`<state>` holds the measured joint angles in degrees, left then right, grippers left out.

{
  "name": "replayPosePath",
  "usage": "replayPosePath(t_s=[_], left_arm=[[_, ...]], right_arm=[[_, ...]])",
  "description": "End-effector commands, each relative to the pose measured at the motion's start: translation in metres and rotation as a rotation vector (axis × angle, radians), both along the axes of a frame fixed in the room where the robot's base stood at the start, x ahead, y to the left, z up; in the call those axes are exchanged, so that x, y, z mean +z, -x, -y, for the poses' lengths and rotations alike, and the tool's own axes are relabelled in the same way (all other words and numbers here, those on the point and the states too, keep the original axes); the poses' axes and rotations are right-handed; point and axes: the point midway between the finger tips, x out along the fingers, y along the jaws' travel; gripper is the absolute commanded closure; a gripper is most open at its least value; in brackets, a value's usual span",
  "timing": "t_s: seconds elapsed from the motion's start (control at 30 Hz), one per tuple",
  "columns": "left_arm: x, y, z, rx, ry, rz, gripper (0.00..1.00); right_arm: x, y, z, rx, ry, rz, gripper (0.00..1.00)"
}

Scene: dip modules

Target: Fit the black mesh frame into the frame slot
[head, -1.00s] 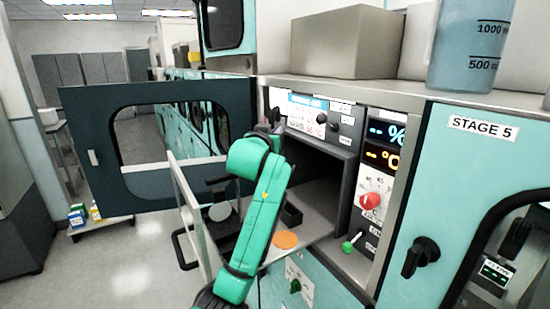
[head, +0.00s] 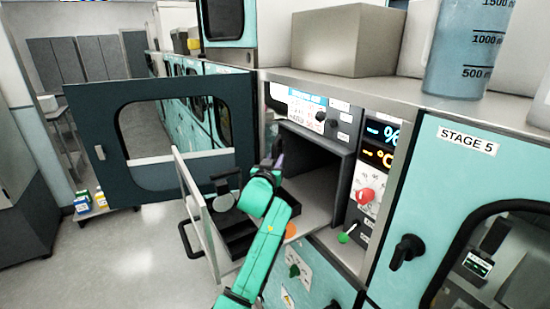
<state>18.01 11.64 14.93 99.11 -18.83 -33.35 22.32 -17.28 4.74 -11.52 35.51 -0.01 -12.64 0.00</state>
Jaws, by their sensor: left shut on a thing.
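My left gripper (head: 278,152), dark at the end of the green arm, is in front of the open chamber (head: 312,165) in the head view. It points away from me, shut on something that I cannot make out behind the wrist. I cannot clearly identify the black mesh frame. A black, tray-like part (head: 238,238) lies low behind the arm, partly covered by it. I cannot tell whether it holds the frame slot. My right gripper is not in view.
A dark door (head: 78,125) stands open at left. A pale upright panel (head: 196,212) with a black handle (head: 188,240) stands left of the arm. An orange disc (head: 291,230) lies just right of the arm. A control panel with a red knob (head: 365,195) borders the chamber at right.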

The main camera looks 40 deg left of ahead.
Motion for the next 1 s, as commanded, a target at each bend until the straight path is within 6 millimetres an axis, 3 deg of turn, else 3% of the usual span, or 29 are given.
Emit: replayPosePath(t_s=[0.4, 0.43, 0.5, 0.8, 0.97, 1.0], left_arm=[[-0.012, 0.000, 0.000, 0.000, -0.001, 0.000, 1.00], [-0.012, 0.000, 0.000, 0.001, -0.001, 0.000, 0.65], [-0.011, 0.000, 0.000, 0.001, -0.001, 0.000, 0.43], [-0.010, 0.000, 0.000, 0.000, -0.001, 0.000, 0.43], [0.008, 0.000, 0.000, 0.000, -0.002, 0.001, 0.43], [-0.002, 0.006, 0.003, 0.000, 0.000, 0.000, 0.43]], right_arm=[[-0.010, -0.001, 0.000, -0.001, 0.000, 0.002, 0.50], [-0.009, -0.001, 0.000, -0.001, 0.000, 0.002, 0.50], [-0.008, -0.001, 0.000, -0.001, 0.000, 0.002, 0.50], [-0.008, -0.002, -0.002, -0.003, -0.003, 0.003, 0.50], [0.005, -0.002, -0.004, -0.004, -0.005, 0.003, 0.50], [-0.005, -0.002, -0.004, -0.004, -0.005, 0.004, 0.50]])
